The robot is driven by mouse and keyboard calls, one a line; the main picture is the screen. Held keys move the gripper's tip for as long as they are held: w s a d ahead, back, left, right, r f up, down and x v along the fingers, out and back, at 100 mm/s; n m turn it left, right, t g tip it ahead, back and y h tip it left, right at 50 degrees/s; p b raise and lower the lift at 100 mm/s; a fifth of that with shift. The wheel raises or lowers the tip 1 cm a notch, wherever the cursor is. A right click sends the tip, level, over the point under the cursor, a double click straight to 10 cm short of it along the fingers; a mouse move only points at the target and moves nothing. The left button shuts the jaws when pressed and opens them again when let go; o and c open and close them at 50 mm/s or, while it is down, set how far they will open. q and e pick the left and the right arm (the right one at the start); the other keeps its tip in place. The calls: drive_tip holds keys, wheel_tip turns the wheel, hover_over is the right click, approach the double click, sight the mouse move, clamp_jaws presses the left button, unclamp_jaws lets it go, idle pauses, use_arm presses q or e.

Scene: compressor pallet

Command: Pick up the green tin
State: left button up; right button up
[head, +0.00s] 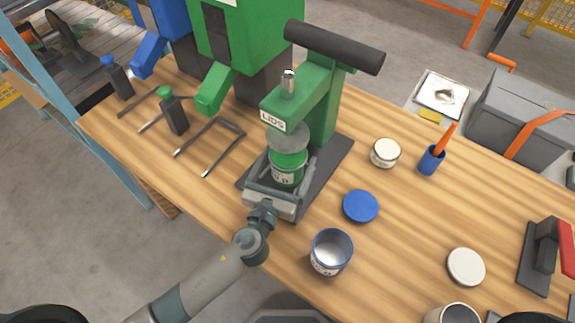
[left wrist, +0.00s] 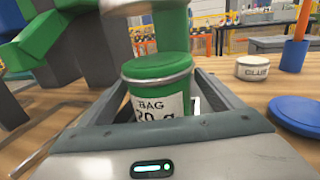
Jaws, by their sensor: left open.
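The green tin (head: 287,169) stands upright on the base of the green lid press (head: 318,112), under its round pressing plate. It has a green top and a white label; in the left wrist view the tin (left wrist: 158,88) shows "BAG 20 g" on the label. My left gripper (head: 282,176) is open, with one finger on each side of the tin. In the left wrist view its fingers (left wrist: 160,95) flank the tin, and I cannot tell whether they touch it. My right gripper is not in view.
An open blue-rimmed tin (head: 331,252) and a blue lid (head: 360,206) lie right of the press. A small white tin (head: 385,153), a blue cup (head: 431,160) and a white lid (head: 465,267) stand further right. The press head overhangs the tin closely.

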use_arm(q)
drive_tip(key=shift+f+p+x, duration=0.15)
drive_tip(key=shift+p+x, duration=0.1)
drive_tip(key=shift+x, duration=1)
drive_tip(key=shift+f+p+x, duration=0.15)
drive_tip(key=shift+p+x, duration=0.05)
drive_tip(key=shift+x, duration=1.05)
drive_tip(key=c, duration=2.2)
drive_tip(key=shift+o, duration=0.2)
drive_tip(key=shift+r, duration=0.2)
